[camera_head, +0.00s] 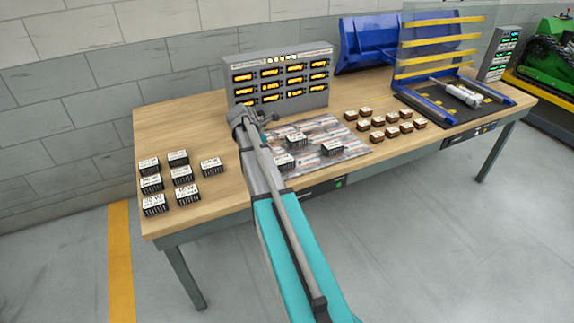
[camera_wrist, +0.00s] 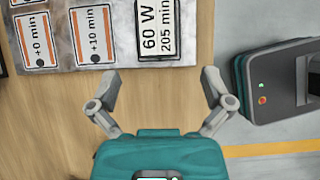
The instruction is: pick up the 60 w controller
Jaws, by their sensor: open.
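The 60 W controller (camera_wrist: 160,30) is a dark block with a white label reading "60 W 205 min". It lies near a corner of the printed mat (camera_wrist: 65,55) and is cut off by the top edge of the wrist view. My gripper (camera_wrist: 162,82) is open and empty. Its fingers are spread just below the controller in the wrist view, apart from it. In the head view three such controllers rest on the mat (camera_head: 348,137); their labels are too small to read.
Several labelled black blocks (camera_head: 183,174) stand on the left of the wooden table (camera_head: 215,215). Several small brown blocks (camera_head: 391,131) sit right of the mat. A grey display panel (camera_head: 330,95) stands behind it. A blue-framed rig (camera_head: 440,85) stands at the right.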

